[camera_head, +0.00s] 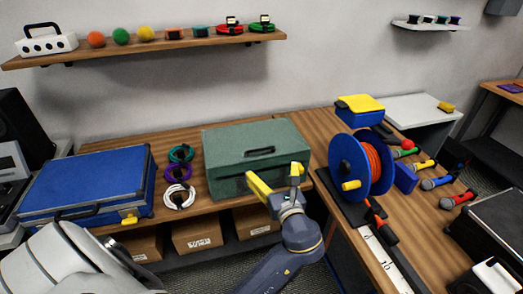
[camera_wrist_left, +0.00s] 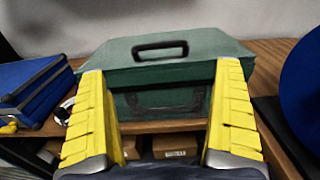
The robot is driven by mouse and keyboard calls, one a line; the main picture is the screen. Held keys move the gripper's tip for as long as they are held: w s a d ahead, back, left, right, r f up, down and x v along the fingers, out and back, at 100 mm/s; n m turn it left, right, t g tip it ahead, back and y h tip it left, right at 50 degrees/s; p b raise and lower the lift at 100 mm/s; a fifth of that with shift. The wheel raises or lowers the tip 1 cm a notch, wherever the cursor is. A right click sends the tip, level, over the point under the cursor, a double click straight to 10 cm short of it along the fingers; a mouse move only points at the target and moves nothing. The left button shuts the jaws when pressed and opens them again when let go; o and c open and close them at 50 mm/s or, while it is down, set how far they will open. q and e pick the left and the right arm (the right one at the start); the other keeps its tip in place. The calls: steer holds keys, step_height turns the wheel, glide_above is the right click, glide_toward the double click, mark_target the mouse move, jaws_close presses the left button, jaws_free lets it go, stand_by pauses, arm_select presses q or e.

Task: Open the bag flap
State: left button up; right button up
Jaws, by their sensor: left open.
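The bag is a green box-shaped case (camera_head: 230,150) on the wooden bench, with a dark handle (camera_head: 260,152) on its sloping top flap. The flap lies down over the body. In the left wrist view the bag (camera_wrist_left: 150,75) is straight ahead, with the flap handle (camera_wrist_left: 160,50) above and a second handle (camera_wrist_left: 165,100) on the front face. My left gripper (camera_head: 272,180) is open and empty in front of the bag's lower front. In the left wrist view its yellow fingers (camera_wrist_left: 165,105) stand wide apart on either side of the bag's front. My right gripper is not in view.
A blue case (camera_head: 85,182) and coiled cables (camera_head: 180,175) lie left of the bag. A blue reel with orange cable (camera_head: 362,165) stands to its right. Cardboard boxes (camera_head: 196,233) sit on the shelf below. A wall shelf (camera_head: 150,47) hangs above, with clear space between.

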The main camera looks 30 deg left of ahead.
mark_target(261, 150)
arm_select(q)
steer(key=x, duration=1.1)
steer(key=shift+w+a, duration=0.3)
steer(key=shift+c, duration=0.2)
